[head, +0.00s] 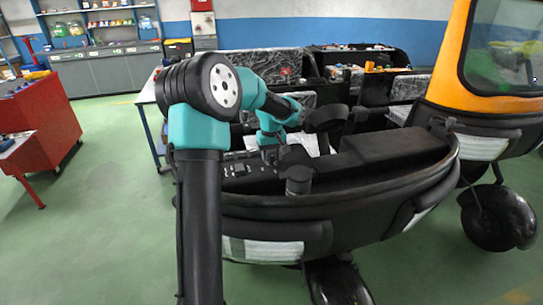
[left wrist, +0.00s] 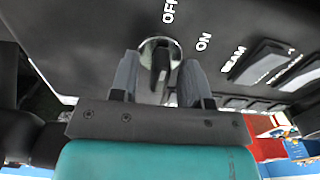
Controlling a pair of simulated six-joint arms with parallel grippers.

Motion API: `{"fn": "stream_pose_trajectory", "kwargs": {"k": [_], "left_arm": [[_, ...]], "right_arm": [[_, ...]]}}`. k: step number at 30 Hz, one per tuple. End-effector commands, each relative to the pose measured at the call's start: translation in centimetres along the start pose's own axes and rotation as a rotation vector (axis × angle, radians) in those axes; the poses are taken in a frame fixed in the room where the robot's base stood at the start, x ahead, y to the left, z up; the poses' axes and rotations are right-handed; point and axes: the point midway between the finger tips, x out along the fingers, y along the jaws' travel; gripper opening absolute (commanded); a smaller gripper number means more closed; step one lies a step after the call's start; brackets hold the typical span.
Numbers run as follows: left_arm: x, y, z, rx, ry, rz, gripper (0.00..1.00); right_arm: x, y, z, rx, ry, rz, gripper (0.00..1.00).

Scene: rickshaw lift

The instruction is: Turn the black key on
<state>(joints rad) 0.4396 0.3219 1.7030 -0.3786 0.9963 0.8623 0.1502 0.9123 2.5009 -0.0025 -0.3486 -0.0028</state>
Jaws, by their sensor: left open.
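The black key (left wrist: 160,62) sits in a round silver lock on the dark dashboard panel in the left wrist view. Its grip runs roughly up and down in the picture, in line with the OFF label (left wrist: 168,12). The ON label (left wrist: 204,42) is to its right. My left gripper (left wrist: 157,78) is open, with one grey finger on each side of the key; I cannot tell if either touches it. In the head view my left gripper (head: 269,152) is small and low over the rickshaw's dashboard (head: 240,172), and the key is hidden there. My right gripper is not in view.
Several raised black switches (left wrist: 270,60) sit right of the key, near a BEAM label. In the head view, the black handlebar parts (head: 298,180) stand close beside my left gripper. A red cabinet (head: 45,115) stands at the left, with open green floor around it.

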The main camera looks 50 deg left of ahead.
Motion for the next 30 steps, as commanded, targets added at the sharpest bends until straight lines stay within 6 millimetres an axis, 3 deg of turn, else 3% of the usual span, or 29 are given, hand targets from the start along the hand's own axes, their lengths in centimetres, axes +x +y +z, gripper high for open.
{"fn": "stream_pose_trajectory", "kwargs": {"k": [6,19,30], "left_arm": [[0.0,0.0,0.0,0.0,0.0,0.0,0.42],[-0.03,0.0,0.0,0.0,0.0,0.0,0.0],[-0.04,0.0,0.01,0.023,0.0,0.0,0.0]], "right_arm": [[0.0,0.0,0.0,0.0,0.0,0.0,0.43],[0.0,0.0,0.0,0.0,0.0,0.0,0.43],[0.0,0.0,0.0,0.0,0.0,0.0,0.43]]}}
